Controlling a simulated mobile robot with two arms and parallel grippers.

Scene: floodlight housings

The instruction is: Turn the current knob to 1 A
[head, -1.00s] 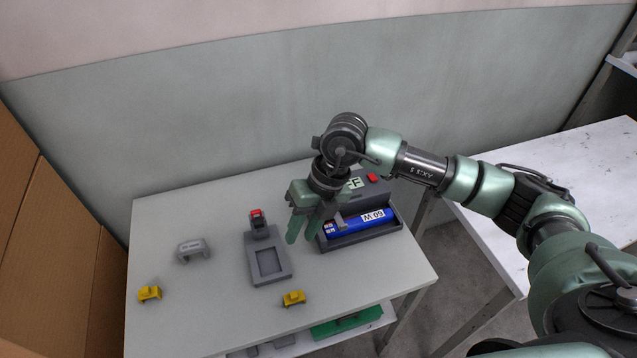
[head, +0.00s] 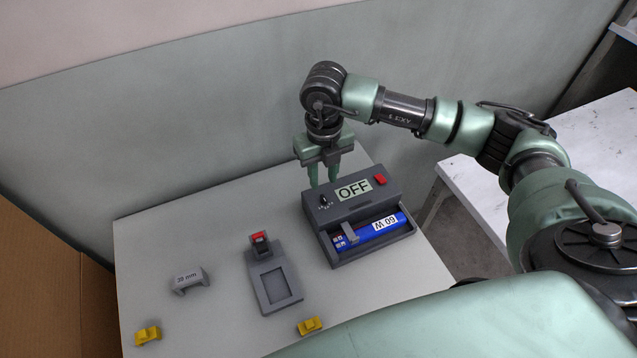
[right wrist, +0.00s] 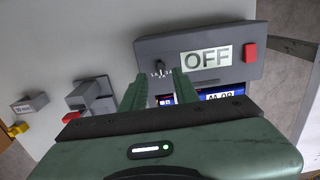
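The grey power supply box (head: 380,205) stands at the back right of the table, with a display reading OFF (head: 353,189) and a red button (head: 380,180). Its small dark current knob (head: 323,199) sits left of the display among tiny marks; it also shows in the right wrist view (right wrist: 160,67). The knob's exact setting is too small to read. My right gripper (head: 324,182) points down above the box's left end, close to the knob. In the right wrist view its two fingers (right wrist: 159,88) are apart, with the knob showing between and beyond them. My left gripper is out of view.
The table's left side (head: 150,240) is open.

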